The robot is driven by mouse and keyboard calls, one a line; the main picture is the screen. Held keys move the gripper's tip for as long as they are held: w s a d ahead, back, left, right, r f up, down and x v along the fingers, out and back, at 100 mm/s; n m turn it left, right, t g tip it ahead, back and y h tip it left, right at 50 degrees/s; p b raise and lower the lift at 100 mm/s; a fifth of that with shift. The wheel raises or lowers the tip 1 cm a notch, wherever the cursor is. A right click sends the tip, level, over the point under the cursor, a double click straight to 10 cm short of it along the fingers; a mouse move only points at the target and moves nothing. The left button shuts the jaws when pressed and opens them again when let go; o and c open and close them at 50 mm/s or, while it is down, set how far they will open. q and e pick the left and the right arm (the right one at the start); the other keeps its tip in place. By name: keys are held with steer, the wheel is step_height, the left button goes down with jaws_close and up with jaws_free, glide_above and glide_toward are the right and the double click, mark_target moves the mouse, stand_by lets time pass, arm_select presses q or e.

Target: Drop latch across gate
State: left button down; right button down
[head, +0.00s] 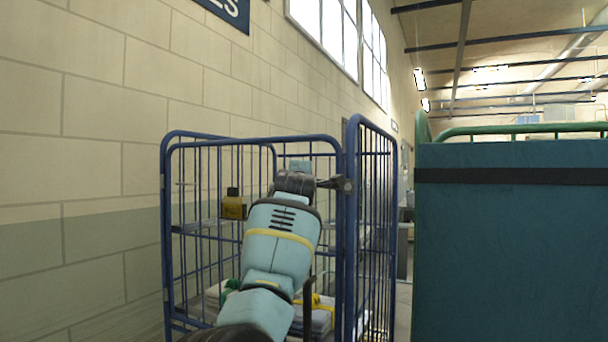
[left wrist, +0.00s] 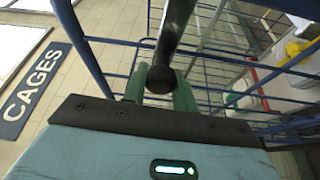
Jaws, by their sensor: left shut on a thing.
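A blue wire cage stands against the wall in the head view, with a tall barred panel (head: 376,153) at its right that looks like the gate. My left gripper (head: 328,183) is at the post between the cage front and this panel. In the left wrist view my left gripper (left wrist: 160,88) has its green fingers shut on a black round knob (left wrist: 162,79) at the end of a dark bar, which looks like the latch. The bar runs up out of the picture. In the head view the latch is mostly hidden by my gripper. My right gripper is not in view.
A yellow container (head: 233,206) sits on the cage's shelf. Folded cloth (head: 322,315) with a yellow strap lies lower inside. A large teal covered cage (head: 510,250) stands at the right, with a narrow gap between. The block wall (head: 90,130) is behind.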

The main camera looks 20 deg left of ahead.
arm_select(q)
steer(key=shift+f+n, duration=0.45)
steer(key=shift+n, duration=0.15)
steer(key=shift+f, duration=0.15)
steer(key=c, duration=1.1)
jaws_free()
steer(key=shift+a, duration=0.1)
steer(key=shift+v, duration=3.9)
